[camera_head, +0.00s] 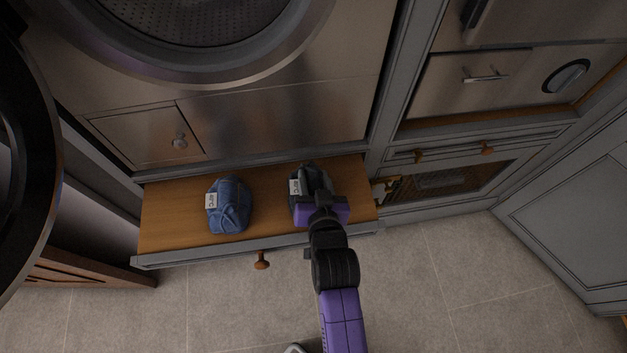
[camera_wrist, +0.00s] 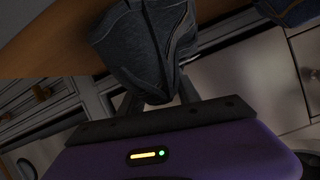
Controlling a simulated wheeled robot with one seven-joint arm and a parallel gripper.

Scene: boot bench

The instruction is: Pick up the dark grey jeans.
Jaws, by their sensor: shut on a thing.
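The dark grey jeans (camera_head: 309,178) are a folded bundle with a white label, at the right part of an open wooden drawer under the washing machine. My gripper (camera_head: 321,202) reaches over the drawer front and covers the near side of the bundle. In the wrist view the jeans (camera_wrist: 145,45) fill the space at the fingers, and my gripper (camera_wrist: 158,97) is shut on them. The fingertips are largely hidden by the cloth. I cannot tell whether the bundle is clear of the drawer floor.
Blue jeans (camera_head: 229,205) with a white label lie in the same drawer (camera_head: 165,215), to the left. Bare drawer floor separates the two bundles. The washing machine (camera_head: 290,115) rises behind. Cabinets (camera_head: 450,175) stand to the right. The tiled floor (camera_head: 430,290) in front is clear.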

